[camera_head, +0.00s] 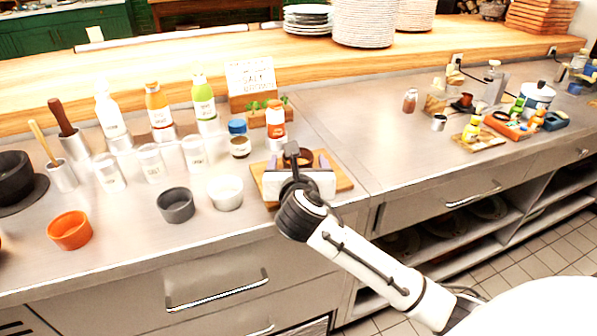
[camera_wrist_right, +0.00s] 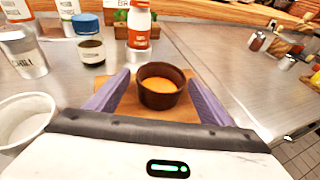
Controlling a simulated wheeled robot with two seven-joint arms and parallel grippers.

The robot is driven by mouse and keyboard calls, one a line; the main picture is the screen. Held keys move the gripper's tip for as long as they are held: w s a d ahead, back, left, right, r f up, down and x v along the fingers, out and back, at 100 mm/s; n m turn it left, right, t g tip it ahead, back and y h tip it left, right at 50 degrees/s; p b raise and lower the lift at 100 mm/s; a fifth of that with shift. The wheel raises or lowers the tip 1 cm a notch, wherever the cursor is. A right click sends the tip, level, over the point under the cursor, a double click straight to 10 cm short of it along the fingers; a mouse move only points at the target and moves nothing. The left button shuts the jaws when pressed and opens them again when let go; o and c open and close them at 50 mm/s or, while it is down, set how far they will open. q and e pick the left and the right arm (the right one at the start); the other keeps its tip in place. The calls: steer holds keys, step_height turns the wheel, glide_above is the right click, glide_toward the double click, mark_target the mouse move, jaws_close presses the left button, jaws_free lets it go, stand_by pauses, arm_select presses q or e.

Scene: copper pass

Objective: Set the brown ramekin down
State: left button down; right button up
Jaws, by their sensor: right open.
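The brown ramekin (camera_wrist_right: 162,92) stands upright on a wooden board (camera_wrist_right: 187,114) and has orange contents. In the right wrist view it lies between the two spread purple fingers of my right gripper (camera_wrist_right: 160,98), with gaps at both sides. In the head view, my right gripper (camera_head: 298,160) is over the board (camera_head: 343,180) and hides most of the ramekin (camera_head: 303,155). My left gripper is not in view.
A white ramekin (camera_head: 225,193) and a grey ramekin (camera_head: 175,205) stand left of the board, with an orange one (camera_head: 69,230) farther left. A red-labelled bottle (camera_head: 275,119) and a blue-lidded jar (camera_head: 239,140) stand behind.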

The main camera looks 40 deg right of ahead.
steer(key=v, duration=1.1)
steer(key=shift+r+p, duration=0.1)
steer(key=shift+p, duration=0.3)
